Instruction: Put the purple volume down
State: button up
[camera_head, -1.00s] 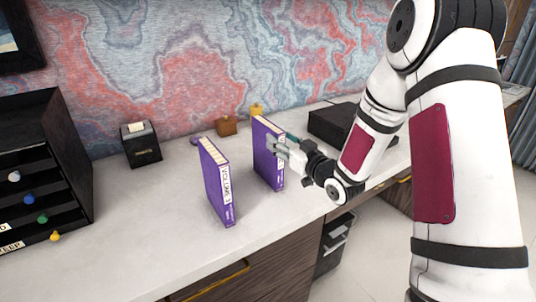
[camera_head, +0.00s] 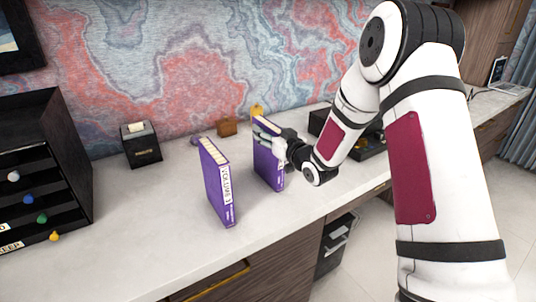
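Two purple volumes stand upright on the pale desk top (camera_head: 130,217). The left volume (camera_head: 213,187) stands alone, with a white spine label that reads VOLUME and a number I cannot make out surely. The right volume (camera_head: 267,167) stands farther back, with my gripper (camera_head: 280,148) at its right side near the upper spine edge. The gripper overlaps the volume in the picture. Its fingers are small and partly hidden, so I cannot tell whether they are closed on it.
A black tiered organizer (camera_head: 40,170) with coloured knobs stands at the left. A small black box (camera_head: 141,145) and a brown wooden block (camera_head: 227,126) are near the wall. A black tray (camera_head: 370,143) lies behind my arm. The front left desk top is clear.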

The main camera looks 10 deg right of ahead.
grip_shut()
jog(key=shift+r, duration=0.1)
jog(key=shift+r, duration=0.1)
